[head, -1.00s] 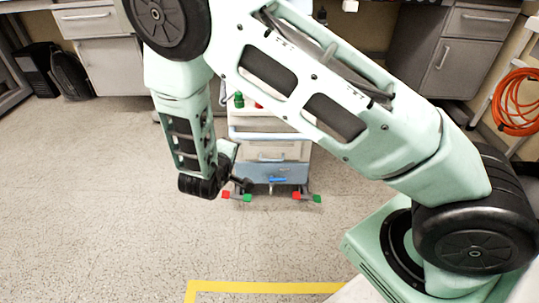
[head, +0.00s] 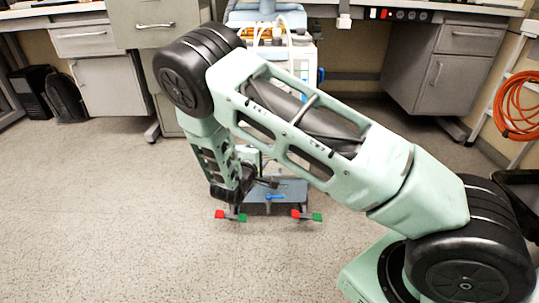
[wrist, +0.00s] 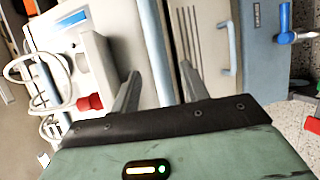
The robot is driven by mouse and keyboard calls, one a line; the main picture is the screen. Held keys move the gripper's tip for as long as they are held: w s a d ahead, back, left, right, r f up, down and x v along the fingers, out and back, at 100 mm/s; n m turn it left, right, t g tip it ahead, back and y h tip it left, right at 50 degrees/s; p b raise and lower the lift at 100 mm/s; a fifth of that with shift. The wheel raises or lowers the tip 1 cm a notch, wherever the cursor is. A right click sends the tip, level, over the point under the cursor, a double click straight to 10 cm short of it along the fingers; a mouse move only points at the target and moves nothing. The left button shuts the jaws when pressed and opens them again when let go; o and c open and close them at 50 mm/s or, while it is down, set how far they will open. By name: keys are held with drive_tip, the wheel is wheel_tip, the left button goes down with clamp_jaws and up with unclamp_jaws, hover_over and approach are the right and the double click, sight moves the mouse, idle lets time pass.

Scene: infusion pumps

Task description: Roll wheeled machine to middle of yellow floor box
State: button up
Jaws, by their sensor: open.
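The wheeled machine (head: 302,62) stands upright on the floor in front of the back bench, partly hidden behind my arm. Its blue-grey base (head: 285,193) has castors with red and green ends. In the wrist view, its white and blue-grey body (wrist: 210,40) fills most of the picture, with a red knob and white tubing at left. My gripper (wrist: 158,82) is open, its two fingers pointing at the machine's body, with a blue-grey edge strip between them. I cannot tell whether they touch it. The yellow floor box is out of view.
Grey drawer cabinets (head: 100,75) and another cabinet (head: 446,72) stand along the back wall. A black bag (head: 67,95) is at the left. An orange hose (head: 517,105) hangs at the right. The speckled floor (head: 110,210) at front left is clear.

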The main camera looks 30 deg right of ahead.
drive_tip(key=b+x, duration=0.1)
drive_tip(key=x, duration=0.4)
drive_tip(key=shift+w+d+b, duration=0.2)
drive_tip(key=shift+d+b, duration=0.1)
clamp_jaws()
